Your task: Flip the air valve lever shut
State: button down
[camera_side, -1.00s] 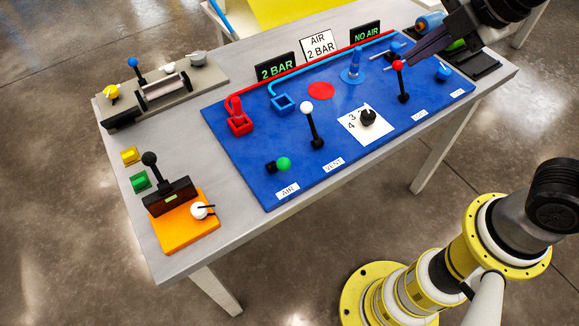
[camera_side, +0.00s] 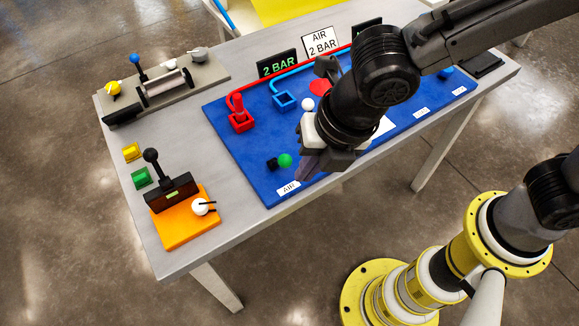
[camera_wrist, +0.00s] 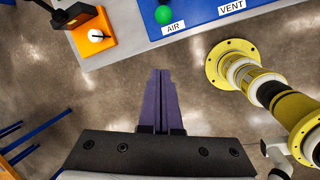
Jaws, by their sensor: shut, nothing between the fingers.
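The air valve lever (camera_side: 285,160) has a green ball knob beside a small black body on the blue board, just behind the "AIR" label (camera_side: 288,188). In the side view the knob lies to the right of the black body. My gripper (camera_side: 304,172) is shut and empty, with its purple fingers pointing down just right of the green knob. I cannot tell whether they touch. In the wrist view the green knob (camera_wrist: 165,15) is at the top edge, beyond the shut fingertips (camera_wrist: 158,74), which show over the floor.
The white-knobbed lever (camera_side: 307,104) stands close behind my wrist, mostly hidden. The orange base (camera_side: 187,232) with a black-knobbed lever is left of the blue board. Red (camera_side: 240,120) and blue (camera_side: 285,101) square fittings stand behind.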

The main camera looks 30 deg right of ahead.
aim_at(281, 161)
jog(key=x, duration=1)
jog(key=shift+w+d+r, duration=0.5)
jog(key=shift+w, duration=0.3)
jog(key=shift+w+d+r, duration=0.45)
jog(key=shift+w+r, duration=0.05)
jog(key=shift+w, duration=0.3)
